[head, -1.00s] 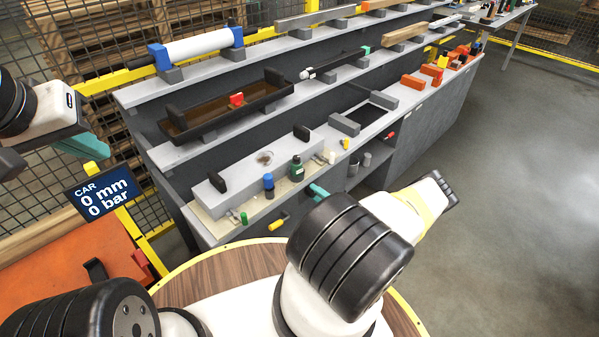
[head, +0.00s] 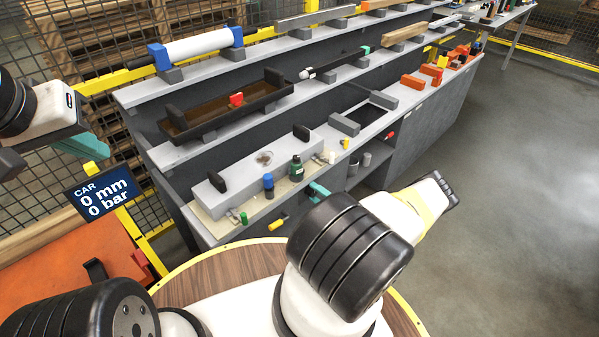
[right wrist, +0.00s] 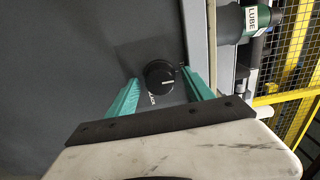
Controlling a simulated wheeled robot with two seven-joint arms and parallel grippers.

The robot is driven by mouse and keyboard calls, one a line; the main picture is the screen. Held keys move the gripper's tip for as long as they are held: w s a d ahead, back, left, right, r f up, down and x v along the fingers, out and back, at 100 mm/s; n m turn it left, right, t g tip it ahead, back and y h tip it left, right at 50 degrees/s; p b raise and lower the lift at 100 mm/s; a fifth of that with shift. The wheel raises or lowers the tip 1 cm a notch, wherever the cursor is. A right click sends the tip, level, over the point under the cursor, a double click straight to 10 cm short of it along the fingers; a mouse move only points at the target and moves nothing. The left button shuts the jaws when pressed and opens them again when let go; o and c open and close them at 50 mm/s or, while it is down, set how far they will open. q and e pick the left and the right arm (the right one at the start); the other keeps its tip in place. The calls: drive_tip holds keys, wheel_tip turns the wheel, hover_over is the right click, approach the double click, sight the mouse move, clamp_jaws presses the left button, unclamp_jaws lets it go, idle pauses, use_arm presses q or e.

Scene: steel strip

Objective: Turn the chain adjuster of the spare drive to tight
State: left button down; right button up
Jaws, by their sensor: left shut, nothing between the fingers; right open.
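A round black knob (right wrist: 159,76) with a short white pointer line sits on a dark grey panel in the right wrist view. White lettering shows beside it, partly hidden by the knob and too small to read fully. I take it for the chain adjuster. My right gripper (right wrist: 160,86) is open, with its teal fingers on either side of the knob; I cannot tell whether they touch it. In the head view my right gripper (head: 319,191) shows as a bit of teal at the bench front; the knob is hidden there. My left gripper (head: 88,146) is shut and empty at the far left, away from the bench.
A green lube bottle (right wrist: 232,22) stands at the panel's edge, and also on the bench (head: 296,169). A blue-capped bottle (head: 268,185) and a green knob (head: 244,218) are nearby. A yellow handle (head: 278,222) sticks out from the bench front. The floor at right is clear.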

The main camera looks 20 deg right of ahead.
drive_tip(key=v, duration=0.7)
drive_tip(key=shift+s, duration=0.35)
drive_tip(key=shift+d, duration=0.15)
drive_tip(key=w+a+r+n+g+y, duration=0.1)
drive_tip(key=a+r+n+g, duration=0.35)
drive_tip(key=r, duration=0.75)
drive_tip(key=w+a+r+n+g+y, duration=0.1)
drive_tip(key=a+r+n+g, duration=0.35)
drive_tip(key=r, duration=0.65)
drive_tip(key=w+a+r+n+g+y, duration=0.1)
drive_tip(key=a+r+n+g, duration=0.2)
drive_tip(key=a+r+g, duration=0.65)
drive_tip(key=s+a+r+n+t+h, duration=0.1)
drive_tip(key=s+a+r+t+h, duration=0.2)
drive_tip(key=s+r, duration=0.7)
drive_tip(key=s+a+r+n+t+h, duration=0.1)
drive_tip(key=s+a+r+t+h, duration=0.2)
drive_tip(key=s+r, duration=0.8)
wheel_tip(320, 180, up, 3)
drive_tip(key=shift+s+a+r+t+h, duration=0.15)
drive_tip(key=shift+s+t+h, duration=0.2)
drive_tip(key=shift+t+h, duration=0.65)
